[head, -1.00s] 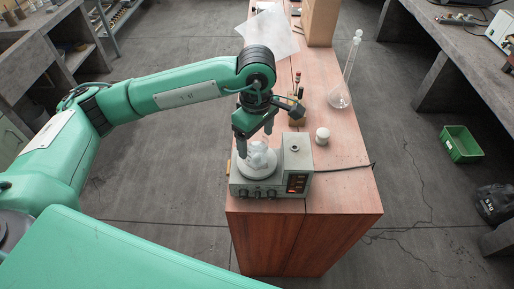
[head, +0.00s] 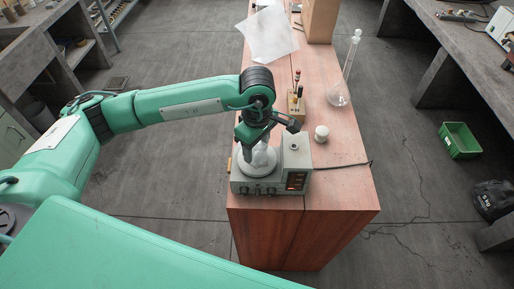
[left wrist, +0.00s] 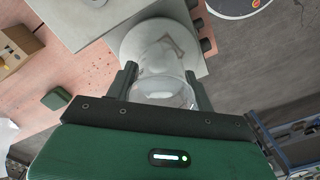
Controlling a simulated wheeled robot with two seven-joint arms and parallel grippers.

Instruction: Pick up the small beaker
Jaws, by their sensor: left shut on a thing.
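The small beaker (head: 259,160) is clear glass and sits on the round pale top of a grey hotplate-like device (head: 262,188) at the bench's near end. It also shows in the left wrist view (left wrist: 163,85), between the two dark fingers, with the white round top behind it. My left gripper (head: 257,149) comes down from above and is shut on the beaker. The beaker appears to be still at the plate; any gap beneath it cannot be made out. The gripper hides part of its upper body. My right gripper is not in view.
A white-capped jar (head: 321,134) stands right of the device, with a cable (head: 345,166) nearby. A small block with upright tools (head: 296,105) is behind. Paper sheets (head: 270,36) and a brown box (head: 320,20) lie farther back.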

